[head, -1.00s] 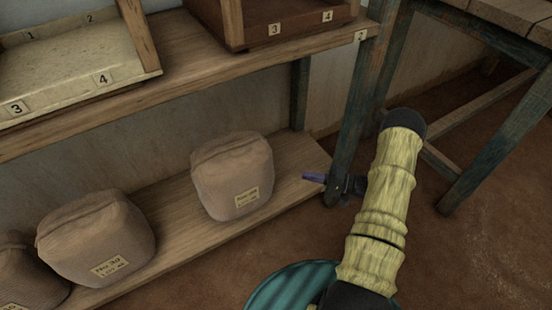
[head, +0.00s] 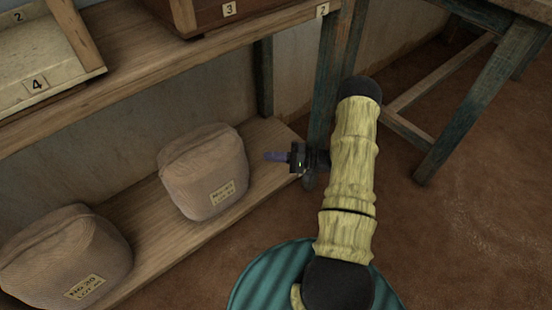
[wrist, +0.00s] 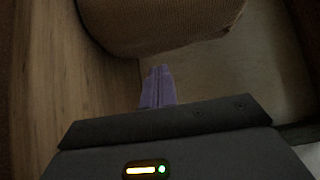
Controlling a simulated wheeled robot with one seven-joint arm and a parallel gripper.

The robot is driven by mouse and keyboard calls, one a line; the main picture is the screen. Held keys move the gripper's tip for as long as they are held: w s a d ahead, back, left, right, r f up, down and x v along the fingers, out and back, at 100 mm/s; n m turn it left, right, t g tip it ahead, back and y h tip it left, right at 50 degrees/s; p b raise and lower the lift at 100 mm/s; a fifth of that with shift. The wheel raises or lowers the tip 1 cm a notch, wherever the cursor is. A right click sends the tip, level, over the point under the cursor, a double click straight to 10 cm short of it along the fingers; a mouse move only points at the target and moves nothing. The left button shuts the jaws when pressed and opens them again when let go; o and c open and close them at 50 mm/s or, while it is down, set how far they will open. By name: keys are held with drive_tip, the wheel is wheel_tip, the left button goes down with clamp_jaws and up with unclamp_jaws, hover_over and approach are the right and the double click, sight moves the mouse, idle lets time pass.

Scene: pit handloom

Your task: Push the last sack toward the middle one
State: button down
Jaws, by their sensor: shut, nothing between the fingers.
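The last sack (head: 203,172), brown with a paper label, stands upright near the right end of the low wooden shelf (head: 145,213). The middle sack (head: 65,260) stands to its left with a clear stretch of board between them. My gripper (head: 266,156) is shut and empty, its purple fingers pointing left at the last sack's right side with a small gap. In the wrist view the shut fingers (wrist: 158,85) lie just short of the sack's rounded side (wrist: 160,25); contact cannot be made out there.
An upper shelf (head: 150,70) with numbered trays runs above the sacks. A blue-green post (head: 323,90) stands just behind my gripper. A wooden bench frame (head: 470,110) stands at the right. The earthen floor (head: 450,230) is open in front.

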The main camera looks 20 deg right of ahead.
drive_tip(key=b+x, duration=0.3)
drive_tip(key=x, duration=0.2)
drive_tip(key=shift+w+a+f, duration=0.15)
drive_tip(key=shift+w+a, duration=0.1)
drive_tip(key=shift+a, duration=0.1)
drive_tip(key=shift+w+a, duration=0.25)
drive_tip(key=shift+a, duration=0.25)
drive_tip(key=shift+a+r, duration=0.1)
drive_tip(key=shift+r, duration=0.1)
